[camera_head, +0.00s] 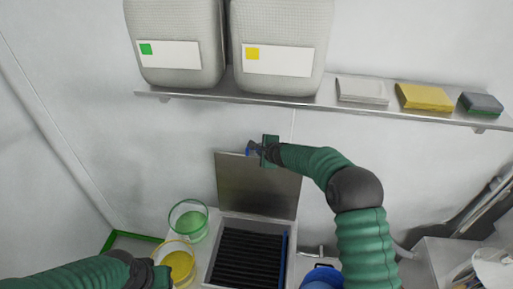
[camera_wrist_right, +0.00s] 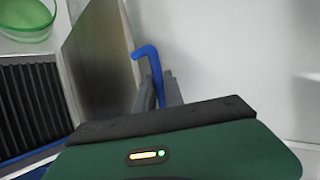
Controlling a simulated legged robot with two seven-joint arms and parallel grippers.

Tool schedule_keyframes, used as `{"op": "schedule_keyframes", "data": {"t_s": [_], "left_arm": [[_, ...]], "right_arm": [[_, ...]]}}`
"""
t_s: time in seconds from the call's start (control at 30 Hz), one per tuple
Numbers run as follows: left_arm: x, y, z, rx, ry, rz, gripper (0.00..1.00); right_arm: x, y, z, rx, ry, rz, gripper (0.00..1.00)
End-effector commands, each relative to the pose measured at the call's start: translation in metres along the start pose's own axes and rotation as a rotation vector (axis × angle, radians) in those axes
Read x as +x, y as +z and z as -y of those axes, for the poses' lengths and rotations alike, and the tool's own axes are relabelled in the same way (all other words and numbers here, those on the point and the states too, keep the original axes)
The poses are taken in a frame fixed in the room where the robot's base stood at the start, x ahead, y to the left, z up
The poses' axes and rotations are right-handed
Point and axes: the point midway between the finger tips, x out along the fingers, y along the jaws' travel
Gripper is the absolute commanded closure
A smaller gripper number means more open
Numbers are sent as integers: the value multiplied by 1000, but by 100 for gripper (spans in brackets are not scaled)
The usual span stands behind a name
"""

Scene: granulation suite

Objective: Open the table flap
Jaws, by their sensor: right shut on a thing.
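The table flap (camera_head: 258,187) is a grey metal plate. It stands raised, nearly upright, at the back of an opening with dark ribs (camera_head: 245,258). In the right wrist view the flap (camera_wrist_right: 100,55) stands left of my fingers. My right gripper (camera_head: 254,149) is at the flap's top edge, shut on a blue hooked handle (camera_wrist_right: 149,62); the fingers (camera_wrist_right: 160,92) partly hide it. My left gripper (camera_head: 160,275) is low at the left, beside the yellow bowl; its fingers are not clear.
A green glass bowl (camera_head: 188,221) and a yellow-filled bowl (camera_head: 178,262) stand left of the opening. A blue container (camera_head: 322,278) is at its right. Above, a wall shelf (camera_head: 230,97) holds two large grey containers and several small packs. The wall behind the flap is bare.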

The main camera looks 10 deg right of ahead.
Motion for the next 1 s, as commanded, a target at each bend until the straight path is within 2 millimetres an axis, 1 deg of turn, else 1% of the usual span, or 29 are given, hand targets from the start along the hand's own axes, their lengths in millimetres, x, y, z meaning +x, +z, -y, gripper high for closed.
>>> {"op": "schedule_keyframes", "data": {"t_s": [0.03,0.3,0.33,0.47,0.5,0.73,0.83,0.93,1.0], "left_arm": [[0,0,0,0,0,0,64],[0,0,0,0,0,0,64],[0,0,0,0,0,0,64],[0,0,0,0,0,0,64],[0,0,0,0,0,0,64],[1,0,0,0,0,0,64],[6,1,0,0,0,0,64],[17,4,0,0,0,0,64],[26,6,0,0,0,0,64]], "right_arm": [[1,1,-6,1,11,4,100],[2,2,-6,1,12,5,100],[2,2,-6,1,12,5,85],[2,2,-6,0,11,4,68],[2,1,-5,0,10,4,66],[2,1,-6,0,10,4,66],[-4,1,-6,1,9,4,66],[-19,-1,-6,0,6,2,66],[-36,0,-6,-2,3,3,66]]}}
